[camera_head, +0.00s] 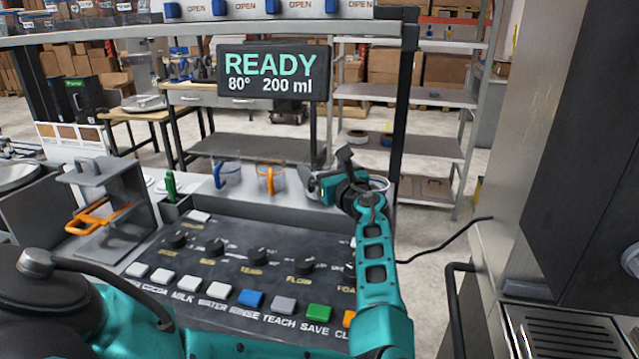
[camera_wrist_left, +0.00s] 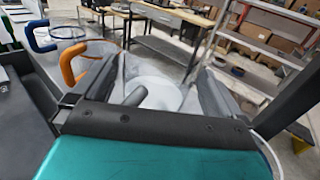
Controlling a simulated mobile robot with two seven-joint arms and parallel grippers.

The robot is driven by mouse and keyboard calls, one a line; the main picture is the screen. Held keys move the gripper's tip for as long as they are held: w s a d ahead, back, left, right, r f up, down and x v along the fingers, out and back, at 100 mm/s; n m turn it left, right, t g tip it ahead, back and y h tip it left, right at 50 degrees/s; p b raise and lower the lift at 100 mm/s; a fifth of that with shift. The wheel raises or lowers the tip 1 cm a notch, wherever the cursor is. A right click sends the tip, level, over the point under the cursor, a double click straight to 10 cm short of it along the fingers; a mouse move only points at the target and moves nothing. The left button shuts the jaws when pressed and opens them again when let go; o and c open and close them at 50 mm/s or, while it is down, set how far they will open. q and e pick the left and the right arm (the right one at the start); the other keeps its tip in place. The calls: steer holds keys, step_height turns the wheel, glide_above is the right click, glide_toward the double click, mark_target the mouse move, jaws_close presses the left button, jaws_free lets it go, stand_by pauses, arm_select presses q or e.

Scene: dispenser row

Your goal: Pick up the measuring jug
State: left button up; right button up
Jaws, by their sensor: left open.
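Two clear jugs stand on the light ledge behind the control panel, one with a blue handle (camera_head: 227,174) and one with an orange handle (camera_head: 268,177). Both handles also show at the upper left of the left wrist view. My left gripper (camera_head: 325,174) is just right of the orange-handled jug. In the left wrist view its jaws (camera_wrist_left: 157,66) are apart. A clear vessel with a dark grey handle (camera_wrist_left: 136,97) and a pale round bottom shows between and beyond them; contact is not visible. Which vessel is the measuring jug I cannot tell. My right gripper is not in view.
The dark control panel (camera_head: 240,262) with knobs and buttons lies in front of the ledge. A display (camera_head: 273,73) reading "READY 80° 200 ml" hangs above. A grey machine with an orange handle (camera_head: 97,218) stands left. A dark post (camera_head: 403,95) rises behind my gripper.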

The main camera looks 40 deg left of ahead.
arm_select(q)
steer(key=c, duration=1.1)
steer(key=shift+r, duration=0.1)
steer(key=shift+r, duration=0.1)
